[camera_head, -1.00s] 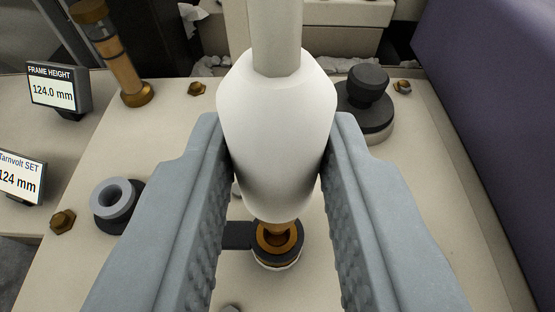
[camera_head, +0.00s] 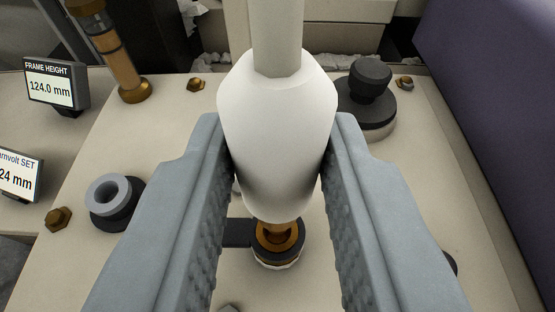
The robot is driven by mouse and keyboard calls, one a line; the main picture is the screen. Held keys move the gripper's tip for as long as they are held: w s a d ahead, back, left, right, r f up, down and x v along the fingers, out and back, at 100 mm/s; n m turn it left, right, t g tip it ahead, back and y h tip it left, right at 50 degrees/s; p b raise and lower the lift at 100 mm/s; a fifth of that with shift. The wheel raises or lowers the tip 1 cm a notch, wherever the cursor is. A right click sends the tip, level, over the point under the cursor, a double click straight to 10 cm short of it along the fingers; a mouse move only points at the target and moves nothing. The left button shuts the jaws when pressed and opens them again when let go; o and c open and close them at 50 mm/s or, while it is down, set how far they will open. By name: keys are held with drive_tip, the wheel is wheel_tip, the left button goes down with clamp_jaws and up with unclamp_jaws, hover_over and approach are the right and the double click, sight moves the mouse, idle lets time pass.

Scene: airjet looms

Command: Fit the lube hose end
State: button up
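A white, rounded hose end (camera_head: 277,135) with a pale hose (camera_head: 277,35) rising from its top is held between the grey fingers of my gripper (camera_head: 277,190). The fingers press on both its sides. Its brass-coloured tip points down over a brass-ringed port (camera_head: 278,244) with a dark collar on the cream plate. The tip overlaps the port's mouth in this view. I cannot tell whether it touches or enters the port.
A grey ring fitting (camera_head: 111,198) stands at left and a dark knob (camera_head: 369,90) at right. A brass-based sight tube (camera_head: 122,65) stands at the upper left. Two displays, frame height (camera_head: 56,84) and a setting display (camera_head: 16,174), are at far left. A purple panel (camera_head: 490,110) borders the right.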

drive_tip(key=shift+f, duration=1.4)
idle(0.4)
drive_tip(key=o, duration=1.1)
drive_tip(key=v, duration=1.7)
drive_tip(key=shift+s+d+r, duration=0.1)
drive_tip(key=shift+s+r, duration=0.05)
drive_tip(key=shift+s, duration=0.05)
